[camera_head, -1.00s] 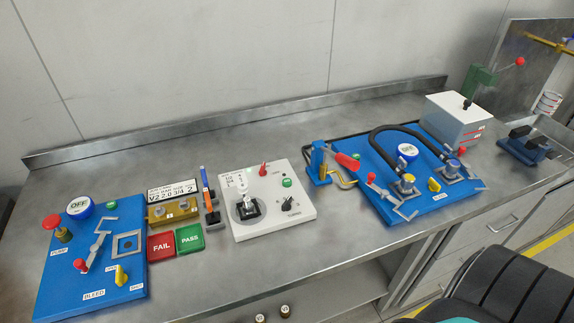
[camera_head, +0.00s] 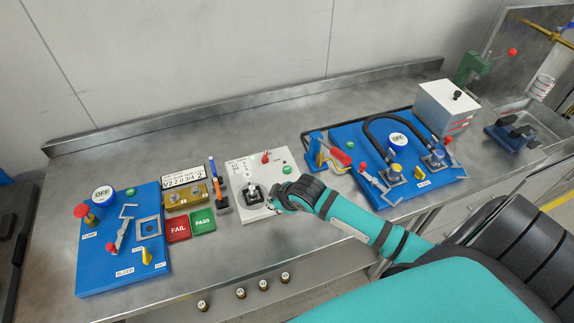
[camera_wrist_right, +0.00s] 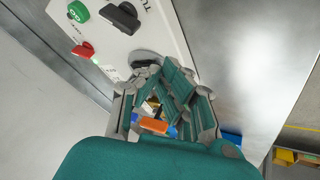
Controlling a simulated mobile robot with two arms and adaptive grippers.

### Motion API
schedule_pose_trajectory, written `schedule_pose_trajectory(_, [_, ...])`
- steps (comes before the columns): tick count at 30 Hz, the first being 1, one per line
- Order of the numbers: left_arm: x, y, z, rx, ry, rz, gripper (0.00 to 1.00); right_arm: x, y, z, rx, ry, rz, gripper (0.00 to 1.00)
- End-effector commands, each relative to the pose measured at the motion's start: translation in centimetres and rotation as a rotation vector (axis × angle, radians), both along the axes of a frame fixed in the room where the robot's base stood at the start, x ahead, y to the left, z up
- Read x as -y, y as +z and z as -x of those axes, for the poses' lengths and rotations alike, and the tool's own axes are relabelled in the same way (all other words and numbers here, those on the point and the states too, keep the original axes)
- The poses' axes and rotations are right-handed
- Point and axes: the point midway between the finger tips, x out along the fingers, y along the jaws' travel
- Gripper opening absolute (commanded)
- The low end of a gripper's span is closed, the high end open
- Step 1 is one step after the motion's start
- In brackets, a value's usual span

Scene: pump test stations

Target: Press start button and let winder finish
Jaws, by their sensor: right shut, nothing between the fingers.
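The white winder panel (camera_head: 240,172) stands mid-bench, with a green button (camera_head: 286,169) at its right, a red lever (camera_head: 265,157) at its back and a clear-and-black winding fixture (camera_head: 252,194) at its left. My right gripper (camera_head: 273,195) reaches in from the right over the panel's front right, just right of the fixture, and hides the black knob's spot in the head view. In the right wrist view my right gripper (camera_wrist_right: 160,72) is shut and empty; the green button (camera_wrist_right: 78,12), black knob (camera_wrist_right: 122,16) and red lever (camera_wrist_right: 85,50) lie beyond it, apart. My left gripper is out of view.
A blue pump board (camera_head: 100,262) with FAIL (camera_head: 179,229) and PASS (camera_head: 203,222) pads stands left. Another blue board (camera_head: 440,178) with black hoses, and a white box (camera_head: 440,110), stand right. My forearm passes low before the right board.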

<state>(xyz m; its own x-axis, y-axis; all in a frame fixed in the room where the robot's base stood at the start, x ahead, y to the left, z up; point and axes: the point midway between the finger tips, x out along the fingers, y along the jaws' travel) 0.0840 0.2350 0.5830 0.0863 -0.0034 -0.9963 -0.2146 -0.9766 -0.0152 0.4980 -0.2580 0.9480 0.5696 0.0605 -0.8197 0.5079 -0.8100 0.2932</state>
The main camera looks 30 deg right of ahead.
Motion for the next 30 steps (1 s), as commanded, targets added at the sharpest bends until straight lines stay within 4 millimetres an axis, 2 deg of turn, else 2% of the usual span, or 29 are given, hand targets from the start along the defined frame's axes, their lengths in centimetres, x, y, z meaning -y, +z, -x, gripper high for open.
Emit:
schedule_pose_trajectory(1, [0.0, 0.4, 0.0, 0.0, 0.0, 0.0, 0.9, 2.1, 1.5, -2.6, 0.038, 0.016, 0.036, 0.0])
schedule_pose_trajectory(3, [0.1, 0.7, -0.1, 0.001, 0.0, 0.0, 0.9, 4.4, 3.0, -5.4, 0.083, 0.034, 0.07, 0.0])
schedule_pose_trajectory(6, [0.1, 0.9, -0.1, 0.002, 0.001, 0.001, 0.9, 7.4, 5.1, -8.5, 0.134, 0.047, 0.11, 0.0])
schedule_pose_trajectory(10, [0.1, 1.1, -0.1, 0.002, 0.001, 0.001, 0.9, 9.9, 7.0, -10.7, 0.175, 0.051, 0.142, 0.0])
schedule_pose_trajectory(15, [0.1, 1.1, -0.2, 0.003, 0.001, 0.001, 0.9, 11.1, 7.8, -11.6, 0.193, 0.052, 0.154, 0.0])
schedule_pose_trajectory(25, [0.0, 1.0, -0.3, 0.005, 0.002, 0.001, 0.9, 11.0, 7.8, -11.6, 0.194, 0.051, 0.153, 0.0])
schedule_pose_trajectory(30, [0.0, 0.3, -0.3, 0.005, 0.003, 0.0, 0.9, 11.0, 7.0, -11.6, 0.194, 0.051, 0.153, 0.0])
